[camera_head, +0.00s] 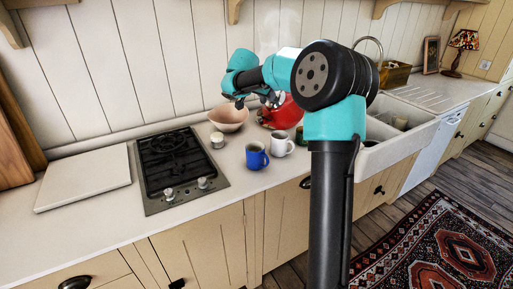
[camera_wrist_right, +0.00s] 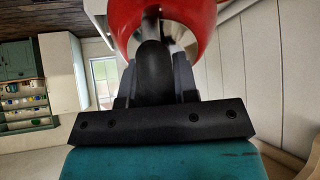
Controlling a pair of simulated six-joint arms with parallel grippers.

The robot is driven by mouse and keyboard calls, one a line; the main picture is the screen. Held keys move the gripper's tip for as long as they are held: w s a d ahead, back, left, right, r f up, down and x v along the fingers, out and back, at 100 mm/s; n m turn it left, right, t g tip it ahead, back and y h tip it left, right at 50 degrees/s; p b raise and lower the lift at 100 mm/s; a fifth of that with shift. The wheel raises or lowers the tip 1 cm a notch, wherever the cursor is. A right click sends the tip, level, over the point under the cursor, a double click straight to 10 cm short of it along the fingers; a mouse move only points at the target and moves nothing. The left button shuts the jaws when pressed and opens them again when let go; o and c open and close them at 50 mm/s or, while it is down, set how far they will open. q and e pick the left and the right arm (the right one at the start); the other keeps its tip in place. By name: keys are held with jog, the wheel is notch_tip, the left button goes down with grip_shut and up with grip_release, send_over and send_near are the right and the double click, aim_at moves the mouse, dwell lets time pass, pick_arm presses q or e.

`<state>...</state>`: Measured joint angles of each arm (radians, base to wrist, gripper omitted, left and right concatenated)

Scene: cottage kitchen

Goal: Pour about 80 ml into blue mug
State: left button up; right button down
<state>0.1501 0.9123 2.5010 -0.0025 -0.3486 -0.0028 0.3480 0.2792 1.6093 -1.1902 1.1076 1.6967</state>
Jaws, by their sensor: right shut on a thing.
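The blue mug (camera_head: 256,156) stands upright on the counter, right of the hob and near the front edge. A red vessel (camera_head: 286,113), likely a kettle or jug, is behind it and to its right, partly hidden by my arm. My right gripper (camera_head: 270,99) is above and behind the mugs at the red vessel. In the right wrist view, my right gripper (camera_wrist_right: 153,75) is shut on the dark handle of the red vessel (camera_wrist_right: 191,18). I cannot see its spout or any liquid, nor tell its exact tilt. My left gripper is out of view.
A white mug (camera_head: 282,144) stands close beside the blue mug. A pinkish bowl (camera_head: 229,119) and a small white pot (camera_head: 217,140) are behind and left. The hob (camera_head: 176,165) and a pale board (camera_head: 86,178) lie left. The sink (camera_head: 405,126) is right.

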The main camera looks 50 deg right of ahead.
aim_at(262, 101)
jog(key=shift+a+h, duration=0.3)
jog(key=shift+a, duration=0.1)
jog(key=shift+f, duration=0.2)
jog(key=shift+a+f+h, duration=0.2)
jog(key=shift+f+h, duration=0.05)
jog(key=shift+h, duration=0.05)
jog(key=shift+a+f, duration=0.1)
jog(key=shift+f, duration=0.05)
jog(key=shift+s+a+f, duration=0.25)
jog(key=shift+s+a, duration=0.05)
jog(key=shift+a, duration=0.05)
dwell(0.3)
jog(key=shift+w+a+f+h, duration=0.15)
jog(key=shift+a+f+h, duration=0.05)
jog(key=shift+h, duration=0.2)
dwell(0.8)
